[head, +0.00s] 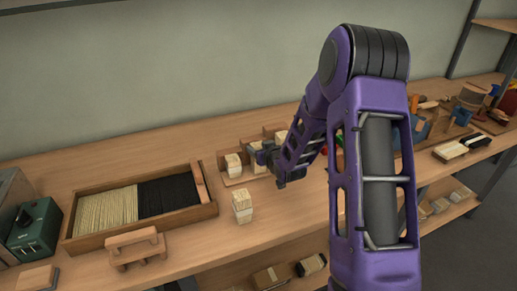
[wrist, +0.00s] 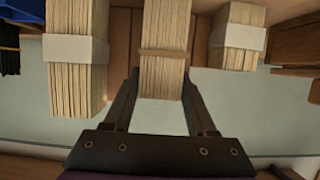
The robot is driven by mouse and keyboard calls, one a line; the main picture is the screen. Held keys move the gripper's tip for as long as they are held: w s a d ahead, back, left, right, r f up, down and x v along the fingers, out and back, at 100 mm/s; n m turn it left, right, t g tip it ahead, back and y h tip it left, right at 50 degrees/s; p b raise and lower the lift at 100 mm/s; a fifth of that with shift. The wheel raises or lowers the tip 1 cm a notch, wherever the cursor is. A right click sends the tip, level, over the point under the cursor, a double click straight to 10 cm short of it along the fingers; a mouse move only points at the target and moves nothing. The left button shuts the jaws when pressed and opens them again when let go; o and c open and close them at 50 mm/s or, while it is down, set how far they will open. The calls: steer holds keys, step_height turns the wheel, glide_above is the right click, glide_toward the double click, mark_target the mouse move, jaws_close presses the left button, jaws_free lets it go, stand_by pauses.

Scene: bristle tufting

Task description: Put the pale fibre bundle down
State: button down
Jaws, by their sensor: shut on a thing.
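The pale fibre bundle (wrist: 165,60) stands between the two fingers of my gripper (wrist: 162,98) in the wrist view. It has a thin tan band around it, and the gripper is shut on it. In the head view my gripper (head: 268,155) is at the wooden stand (head: 237,180) in the middle of the bench, with its jaws partly hidden. A pale bundle (head: 257,168) shows beside it there. In the wrist view, a white-wrapped bundle (wrist: 75,48) is left of the held one and another (wrist: 238,40) is right of it, both apart from the fingers.
A wooden tray (head: 140,228) holds pale and black fibres at left. Another pale bundle (head: 242,205) stands on the bench in front of the stand. A small wooden rack (head: 136,248) and a green machine (head: 36,226) are near the left. Bare bench lies right of the front bundle.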

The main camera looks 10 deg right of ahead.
steer(key=shift+c, duration=1)
jaws_free()
steer(key=shift+f, duration=0.1)
steer(key=shift+s+r, duration=0.25)
steer(key=v, duration=1.1)
steer(key=shift+s+r+p, duration=0.15)
steer(key=shift+s+p, duration=0.1)
steer(key=shift+p, duration=0.2)
steer(key=shift+w+d, duration=0.1)
steer(key=shift+d, duration=0.05)
